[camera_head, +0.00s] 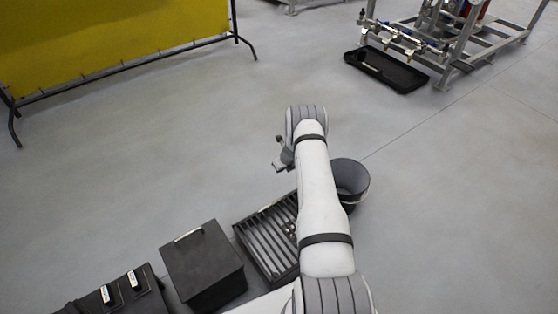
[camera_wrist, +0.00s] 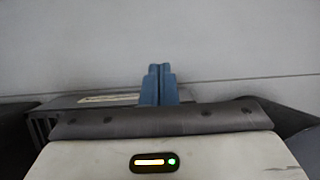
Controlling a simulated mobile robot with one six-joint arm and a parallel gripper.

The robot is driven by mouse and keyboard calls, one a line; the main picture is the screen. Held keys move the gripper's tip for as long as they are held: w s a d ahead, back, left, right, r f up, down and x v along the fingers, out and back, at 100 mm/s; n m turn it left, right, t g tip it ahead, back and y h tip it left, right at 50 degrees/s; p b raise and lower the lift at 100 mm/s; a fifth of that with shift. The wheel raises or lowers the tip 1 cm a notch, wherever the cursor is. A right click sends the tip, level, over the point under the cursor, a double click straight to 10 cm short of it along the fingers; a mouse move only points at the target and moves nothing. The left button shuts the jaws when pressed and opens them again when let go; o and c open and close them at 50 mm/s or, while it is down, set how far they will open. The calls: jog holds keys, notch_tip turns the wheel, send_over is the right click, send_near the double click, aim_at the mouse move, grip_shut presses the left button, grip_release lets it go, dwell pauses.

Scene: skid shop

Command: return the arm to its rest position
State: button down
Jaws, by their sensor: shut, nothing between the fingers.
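My white and grey arm extends from the bottom of the head view up to a bent joint near the middle. My gripper shows in the wrist view with its two blue fingers (camera_wrist: 159,84) pressed together, shut and empty. Pale floor lies beyond the fingertips. In the head view the gripper cannot be made out clearly; only a small dark and light wrist part shows left of the joint.
A slatted tray (camera_head: 257,231) lies left of my arm, and a dark grey bucket (camera_head: 353,175) stands right of it, partly hidden. A black box (camera_head: 203,262) is at lower left. A yellow screen (camera_head: 110,35), black drip tray (camera_head: 400,76) and pipe frame (camera_head: 443,72) stand farther off across open floor.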

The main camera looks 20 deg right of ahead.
jog(key=shift+w+a+r, duration=0.15)
jog(key=shift+w+r, duration=0.4)
jog(key=shift+w+a+r, duration=0.15)
jog(key=shift+w+r, duration=0.35)
jog(key=shift+r, duration=0.05)
jog(key=s+a+r+n+p, duration=0.2)
jog(key=a+r+n+p, duration=0.25)
jog(key=r, duration=1.15)
jog(key=s+a+r+n+p, duration=0.35)
jog(key=r+n+p, duration=0.2)
jog(key=r, duration=0.95)
jog(key=s+a+r+n+p, duration=0.2)
jog(key=a+r+n+p, duration=0.25)
jog(key=r, duration=1.15)
jog(key=s+a+r+n+g+p, duration=0.1)
jog(key=s+a+r+n+p, duration=0.25)
jog(key=s+r, duration=0.5)
jog(key=s+a+r+n+p, duration=0.3)
jog(key=s+r+n, duration=0.25)
jog(key=r, duration=0.55)
jog(key=s+a+r+n+p, duration=0.1)
jog(key=s+r+n+p, duration=0.2)
jog(key=s, duration=0.7)
jog(key=s+a+r+n+p, duration=0.1)
jog(key=s+r+n+p, duration=0.3)
jog(key=s+r+n, duration=0.3)
jog(key=shift+s+r+g+h+p, duration=0.3)
jog(key=shift+s+r+g+h, duration=0.1)
jog(key=shift+s, duration=1.9)
